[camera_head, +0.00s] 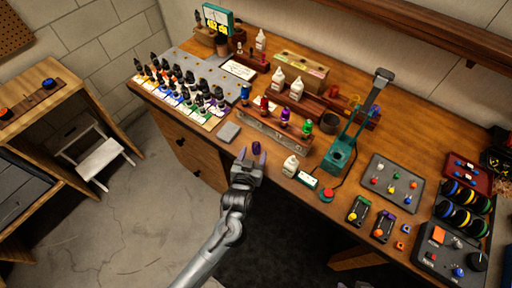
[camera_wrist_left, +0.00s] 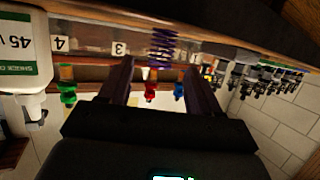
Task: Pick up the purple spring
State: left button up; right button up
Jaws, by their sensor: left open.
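The purple spring (camera_head: 256,148) is on the table near its front edge, in front of a rack with numbered slots (camera_head: 272,136). In the left wrist view, which looks upside down, the spring's coils (camera_wrist_left: 162,48) show against the rack's number labels. My left gripper (camera_head: 252,155) is open, with one finger to each side of the spring as seen from the head. In the wrist view the gap between the fingers (camera_wrist_left: 160,75) lines up with the spring. Nothing is clamped. I cannot tell how deep the spring sits between the fingers. My right gripper is not in view.
A white bottle (camera_head: 290,166) stands right of my left gripper; its label shows at the wrist view's left edge. Red, purple and green shock parts stand on the rack. A teal press (camera_head: 340,153) stands farther right.

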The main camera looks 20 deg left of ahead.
aim_at(255, 150)
pick_arm(q)
jog(key=shift+w+f, duration=0.15)
jog(key=shift+w, duration=0.35)
jog(key=shift+p+x, duration=0.55)
jog(key=shift+x, duration=1.55)
jog(key=shift+f, duration=0.15)
